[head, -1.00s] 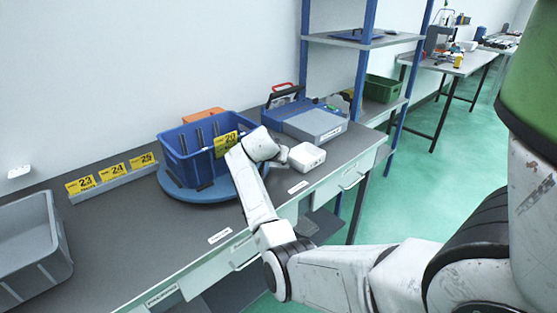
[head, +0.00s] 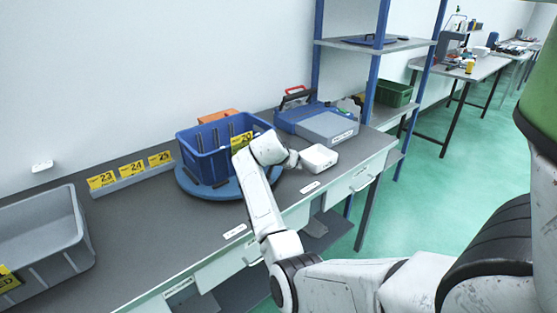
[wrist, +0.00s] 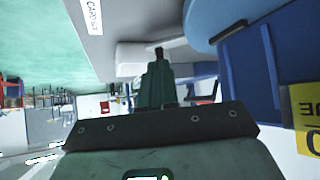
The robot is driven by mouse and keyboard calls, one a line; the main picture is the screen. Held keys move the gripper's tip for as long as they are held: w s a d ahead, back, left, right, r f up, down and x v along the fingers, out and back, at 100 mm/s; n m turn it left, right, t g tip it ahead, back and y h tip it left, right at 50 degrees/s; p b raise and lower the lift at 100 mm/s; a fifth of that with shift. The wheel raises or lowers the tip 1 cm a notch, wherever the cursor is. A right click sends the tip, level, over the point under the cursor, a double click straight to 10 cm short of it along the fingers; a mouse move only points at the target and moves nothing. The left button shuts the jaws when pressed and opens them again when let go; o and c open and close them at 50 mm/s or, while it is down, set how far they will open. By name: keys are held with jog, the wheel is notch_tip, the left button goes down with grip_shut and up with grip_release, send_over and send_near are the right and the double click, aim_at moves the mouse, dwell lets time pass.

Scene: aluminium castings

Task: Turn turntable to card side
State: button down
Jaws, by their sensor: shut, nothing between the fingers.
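The turntable (head: 190,186) is a round blue disc on the grey bench. A blue crate (head: 203,168) stands on it, with a yellow card (head: 241,139) marked 20 on its right part. My gripper (head: 294,160) is at the right of the crate, between it and a white box; its fingers are small and partly hidden by my wrist in the head view. In the wrist view my gripper (wrist: 158,52) is shut and empty, with the turntable's edge (wrist: 205,25) and crate wall (wrist: 245,60) to its right. A label reading CARD SIDE (wrist: 93,14) is on the bench.
The white box (head: 319,158) sits close by my gripper. A grey-blue case (head: 325,125) stands behind it. Cards 23, 24 and 25 stand in a holder (head: 132,178) on the left, beside a grey tray (head: 75,245). Bare bench lies in front of the turntable.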

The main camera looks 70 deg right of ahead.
jog(key=v, duration=0.8)
jog(key=shift+a+b, duration=0.2)
jog(key=shift+b, duration=0.15)
jog(key=shift+w+r, duration=0.1)
